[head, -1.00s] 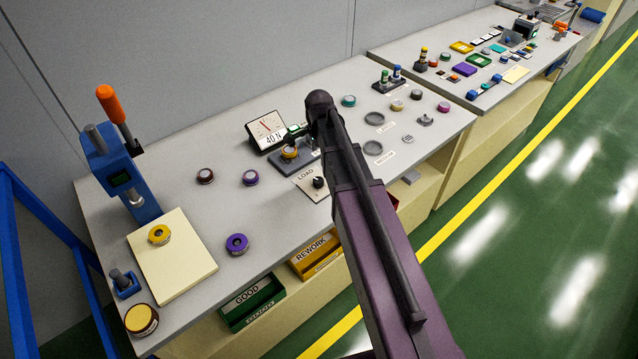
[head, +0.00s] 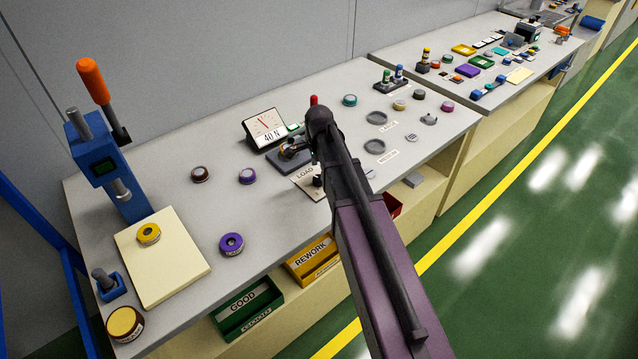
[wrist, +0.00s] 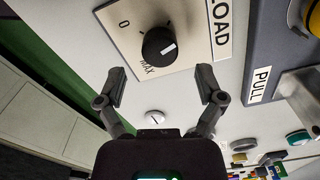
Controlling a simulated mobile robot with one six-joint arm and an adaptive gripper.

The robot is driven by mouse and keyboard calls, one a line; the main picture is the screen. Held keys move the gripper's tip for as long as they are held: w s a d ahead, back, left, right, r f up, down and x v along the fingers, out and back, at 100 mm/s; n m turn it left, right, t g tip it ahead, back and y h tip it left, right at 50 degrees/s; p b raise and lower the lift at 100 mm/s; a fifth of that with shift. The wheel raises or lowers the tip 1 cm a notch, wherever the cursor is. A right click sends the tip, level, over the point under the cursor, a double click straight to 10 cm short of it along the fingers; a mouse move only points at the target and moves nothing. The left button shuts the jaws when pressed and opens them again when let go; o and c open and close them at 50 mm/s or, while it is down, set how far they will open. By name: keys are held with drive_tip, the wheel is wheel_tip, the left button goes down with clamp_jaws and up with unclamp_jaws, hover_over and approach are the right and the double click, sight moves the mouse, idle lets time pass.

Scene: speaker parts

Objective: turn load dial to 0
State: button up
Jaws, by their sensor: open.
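The load dial is a black round knob (wrist: 158,44) with a white mark on its face. It sits on a cream plate (wrist: 195,50) printed LOAD, 0 and MAX. In the wrist view the white mark lies on the knob's right side, off both the 0 and MAX labels. My gripper (wrist: 162,82) is open and empty, its two fingers apart just below the knob in the picture, not touching it. In the head view the dial (head: 317,181) shows beside my arm, which hides my gripper. The gauge (head: 265,130) behind reads 40 N.
Several round parts lie on the bench, including a purple ring (head: 231,244). A blue press (head: 105,165) stands at left. GOOD (head: 247,308) and REWORK (head: 312,260) bins sit below the front edge.

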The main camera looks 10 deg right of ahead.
sight(319, 177)
drive_tip(key=shift+f+b, duration=1.65)
drive_tip(key=shift+f, duration=0.3)
drive_tip(key=shift+c, duration=0.2)
drive_tip(key=c, duration=1.1)
